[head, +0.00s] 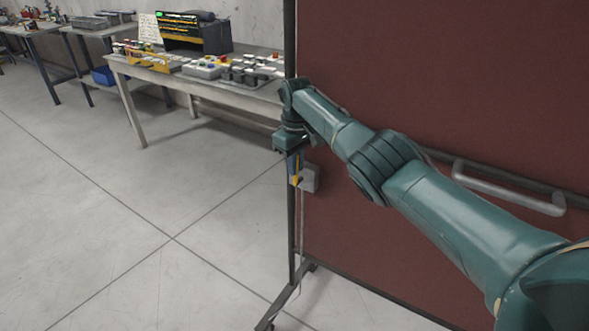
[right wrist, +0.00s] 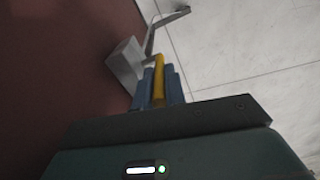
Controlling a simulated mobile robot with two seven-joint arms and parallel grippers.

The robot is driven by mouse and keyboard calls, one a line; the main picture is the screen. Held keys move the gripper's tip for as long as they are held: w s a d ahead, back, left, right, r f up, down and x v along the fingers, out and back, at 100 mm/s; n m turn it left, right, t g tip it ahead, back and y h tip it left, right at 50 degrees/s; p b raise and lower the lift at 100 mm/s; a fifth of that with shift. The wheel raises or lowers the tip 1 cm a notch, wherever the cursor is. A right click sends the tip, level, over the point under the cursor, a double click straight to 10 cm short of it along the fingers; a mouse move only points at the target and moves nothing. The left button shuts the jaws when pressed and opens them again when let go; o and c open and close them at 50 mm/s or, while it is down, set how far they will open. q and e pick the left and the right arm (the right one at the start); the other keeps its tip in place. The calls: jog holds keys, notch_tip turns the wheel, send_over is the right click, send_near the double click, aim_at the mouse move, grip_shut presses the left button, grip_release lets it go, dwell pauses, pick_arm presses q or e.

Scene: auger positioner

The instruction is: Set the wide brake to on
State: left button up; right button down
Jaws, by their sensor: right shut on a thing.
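A small light grey box (head: 308,178) sits at the left edge of the dark red panel. It also shows in the right wrist view (right wrist: 125,66). A narrow yellow handle (right wrist: 158,82) stands beside the box, and it shows in the head view too (head: 297,172). I take this to be the wide brake, but no label or on/off mark can be read. My right gripper (right wrist: 160,88) is shut on the yellow handle, with a blue finger on each side. The gripper hides part of the handle and its joint with the box. My left gripper is out of view.
The red panel (head: 430,80) stands on a dark frame with a foot (head: 282,302). A grey bar handle (head: 508,190) is on its right. A workbench (head: 200,83) with assorted parts stands at the back left. The floor on the left is clear.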

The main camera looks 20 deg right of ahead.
jog(key=shift+a+f, duration=0.1)
jog(key=shift+a, duration=0.05)
dwell(0.4)
jog(key=c, duration=1.7)
grip_release()
notch_tip(320, 180, up, 13)
jog(key=shift+w+a+r, duration=0.1)
